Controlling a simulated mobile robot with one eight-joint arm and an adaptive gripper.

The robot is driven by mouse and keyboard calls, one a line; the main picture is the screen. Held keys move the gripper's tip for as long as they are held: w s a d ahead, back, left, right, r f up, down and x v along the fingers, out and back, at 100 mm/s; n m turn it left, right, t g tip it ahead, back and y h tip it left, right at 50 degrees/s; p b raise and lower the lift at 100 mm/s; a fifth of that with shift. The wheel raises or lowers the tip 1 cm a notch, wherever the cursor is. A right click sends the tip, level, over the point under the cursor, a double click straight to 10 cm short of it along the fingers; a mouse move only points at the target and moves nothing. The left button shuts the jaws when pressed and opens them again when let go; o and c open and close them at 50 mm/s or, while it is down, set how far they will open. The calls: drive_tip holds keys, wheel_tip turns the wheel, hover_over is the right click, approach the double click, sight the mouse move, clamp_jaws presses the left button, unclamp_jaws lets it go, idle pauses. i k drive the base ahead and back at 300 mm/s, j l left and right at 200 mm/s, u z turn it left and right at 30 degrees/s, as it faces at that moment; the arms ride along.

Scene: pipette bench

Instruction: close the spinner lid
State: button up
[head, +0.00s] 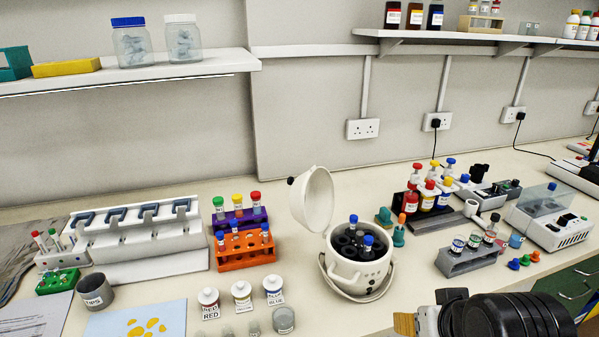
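The spinner (358,275) is a small round white pot on the bench, right of centre, with a thin handle hoop around its front. Its white domed lid (316,199) stands open, tipped up at the left-rear side, with a black knob (291,181) on its outer face pointing left. Inside is a dark rotor (345,247) holding two blue-capped tubes (367,243). My gripper (418,323) seems to be at the bottom edge, right of the spinner and apart from it.
Left of the lid stand an orange tube rack (245,256) and a purple rack. Reagent bottles (242,293) stand at the front left. A grey vial rack (468,260) and a teal pipette-like item (398,234) stand to the right. The space above the spinner is clear.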

sight(306, 197)
drive_tip(key=i+j+z, duration=0.2)
drive_tip(key=j, duration=0.7)
drive_tip(key=j+z, duration=0.2)
drive_tip(key=j, duration=0.65)
